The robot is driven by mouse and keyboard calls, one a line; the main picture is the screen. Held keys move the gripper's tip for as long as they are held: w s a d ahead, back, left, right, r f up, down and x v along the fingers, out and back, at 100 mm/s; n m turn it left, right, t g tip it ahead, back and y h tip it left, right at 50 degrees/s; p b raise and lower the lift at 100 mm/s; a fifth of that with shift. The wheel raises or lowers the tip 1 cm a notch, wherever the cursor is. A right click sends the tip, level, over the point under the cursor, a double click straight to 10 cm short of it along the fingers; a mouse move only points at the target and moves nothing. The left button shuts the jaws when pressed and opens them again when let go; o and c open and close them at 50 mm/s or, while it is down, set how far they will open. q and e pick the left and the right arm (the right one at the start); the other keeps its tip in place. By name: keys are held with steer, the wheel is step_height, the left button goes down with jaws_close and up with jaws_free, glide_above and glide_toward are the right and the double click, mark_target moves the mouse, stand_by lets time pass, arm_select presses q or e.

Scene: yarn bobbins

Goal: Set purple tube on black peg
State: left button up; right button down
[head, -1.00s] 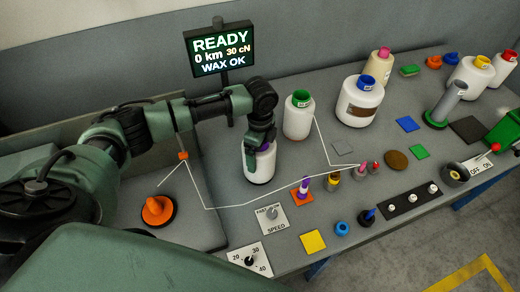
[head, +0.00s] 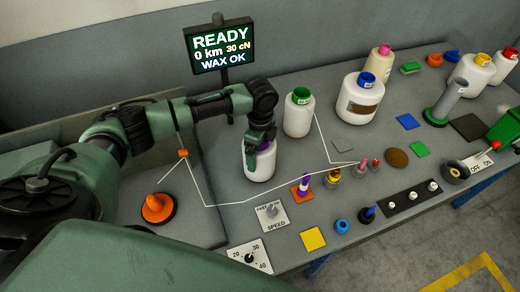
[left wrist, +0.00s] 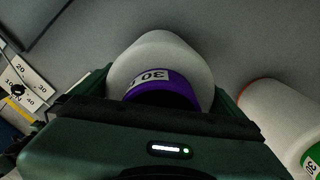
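A white yarn bobbin with a purple tube (left wrist: 162,88) and a "30" label is between the fingers of my left gripper (left wrist: 168,92). In the head view the white bobbin (head: 259,166) hangs below my left gripper (head: 260,138), which hides most of its top. The gripper looks closed around it. The bobbin looks upright and slightly above the table; the gap is hard to judge. My right gripper is not in view.
A green-topped bobbin (head: 298,112) stands close right of the held one. A purple-and-white post (head: 304,183) and speed knob (head: 271,211) stand in front.

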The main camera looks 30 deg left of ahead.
arm_select(q)
steer(key=shift+r, duration=0.25)
step_height(320, 180, up, 7)
steer(key=b, duration=0.2)
steer(key=shift+r, duration=0.2)
step_height(320, 180, up, 6)
steer(key=p, duration=0.8)
stand_by(0.5)
stand_by(0.4)
